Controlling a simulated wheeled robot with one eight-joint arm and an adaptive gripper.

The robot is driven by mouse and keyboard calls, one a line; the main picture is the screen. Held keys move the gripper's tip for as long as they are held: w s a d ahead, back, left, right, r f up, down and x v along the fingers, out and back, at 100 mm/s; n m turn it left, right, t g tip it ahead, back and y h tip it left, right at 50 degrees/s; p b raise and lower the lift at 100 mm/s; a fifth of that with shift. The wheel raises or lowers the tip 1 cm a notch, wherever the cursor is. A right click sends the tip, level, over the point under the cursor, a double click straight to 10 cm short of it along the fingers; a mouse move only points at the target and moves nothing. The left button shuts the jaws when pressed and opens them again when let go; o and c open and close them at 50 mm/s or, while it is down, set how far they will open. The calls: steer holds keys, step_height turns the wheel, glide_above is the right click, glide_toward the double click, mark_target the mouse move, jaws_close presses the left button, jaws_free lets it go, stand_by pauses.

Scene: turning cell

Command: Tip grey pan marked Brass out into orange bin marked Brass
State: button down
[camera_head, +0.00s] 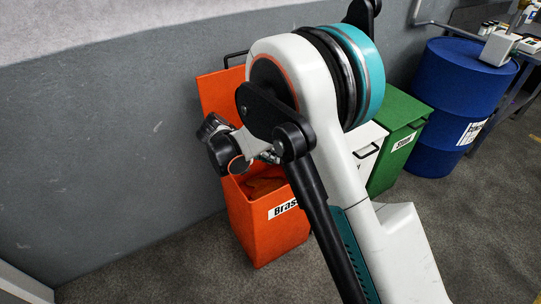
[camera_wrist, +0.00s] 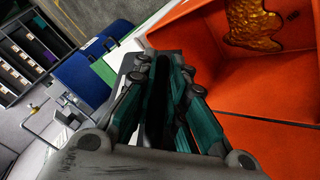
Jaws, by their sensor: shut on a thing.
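The orange bin marked Brass (camera_head: 268,229) stands on the floor against the wall, its lid raised behind it. In the wrist view the open orange bin (camera_wrist: 285,82) fills the right side. Golden brass chips (camera_wrist: 255,27) lie inside it. My gripper (camera_wrist: 165,68), with teal fingers, is shut on a dark grey piece (camera_wrist: 157,100), which looks like the grey pan seen nearly edge-on. The pan's marking and inside do not show. In the head view my arm hides the fingers and pan; the wrist is above the bin's opening.
A white bin (camera_head: 369,147) and a green bin (camera_head: 398,138) stand to the right of the orange one. A blue drum (camera_head: 455,105) and a bench (camera_head: 519,68) are farther right. The grey wall (camera_head: 110,135) is close behind the bins.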

steer(key=shift+r+p, duration=0.4)
steer(key=shift+r, duration=0.4)
steer(key=shift+f+b, duration=0.45)
steer(key=shift+f, duration=0.4)
